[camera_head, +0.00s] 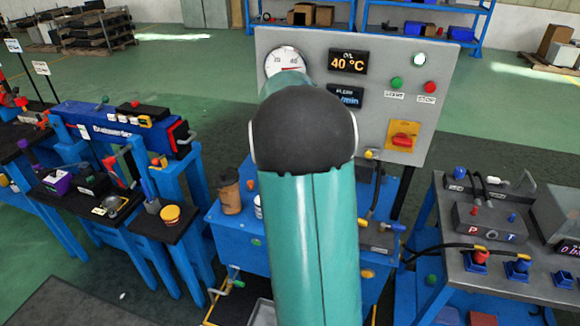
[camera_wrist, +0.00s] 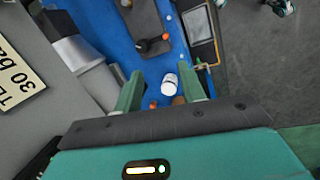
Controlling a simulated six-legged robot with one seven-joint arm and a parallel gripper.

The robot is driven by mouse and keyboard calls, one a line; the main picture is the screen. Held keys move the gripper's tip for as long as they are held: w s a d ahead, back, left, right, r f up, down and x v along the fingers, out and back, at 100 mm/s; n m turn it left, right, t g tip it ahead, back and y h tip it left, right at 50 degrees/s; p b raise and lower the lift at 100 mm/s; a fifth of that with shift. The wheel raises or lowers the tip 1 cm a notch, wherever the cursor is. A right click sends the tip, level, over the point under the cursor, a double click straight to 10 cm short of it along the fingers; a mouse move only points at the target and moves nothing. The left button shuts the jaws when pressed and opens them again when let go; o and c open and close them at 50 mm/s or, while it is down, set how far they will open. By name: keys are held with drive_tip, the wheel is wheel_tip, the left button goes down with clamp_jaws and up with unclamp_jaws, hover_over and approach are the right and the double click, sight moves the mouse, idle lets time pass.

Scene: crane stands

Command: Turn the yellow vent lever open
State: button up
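I cannot make out the yellow vent lever for certain. In the head view a small yellow knob (camera_head: 371,154) shows just right of my arm, and a yellow oval part (camera_head: 367,275) is on the front of the blue stand (camera_head: 228,243). My teal arm covers the middle of that stand. My gripper is hidden there in the head view. In the wrist view my gripper (camera_wrist: 158,84) is open, its two green fingers apart above the blue surface. A white bottle (camera_wrist: 170,85) shows between the fingers; I cannot tell its distance from them.
A grey control panel (camera_head: 435,62) with a gauge, displays, buttons and a red-and-yellow switch (camera_head: 403,136) rises behind the stand. Cluttered benches flank both sides. A sign (camera_wrist: 18,88) is at left in the wrist view.

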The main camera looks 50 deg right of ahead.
drive_tip(key=shift+w+a+r+t, duration=0.15)
drive_tip(key=shift+a+r, duration=0.25)
drive_tip(key=shift+a, duration=0.3)
drive_tip(key=shift+w+a+r+t, duration=0.15)
drive_tip(key=shift+a+r, duration=0.2)
drive_tip(key=shift+a, duration=0.3)
drive_tip(key=shift+s, duration=0.1)
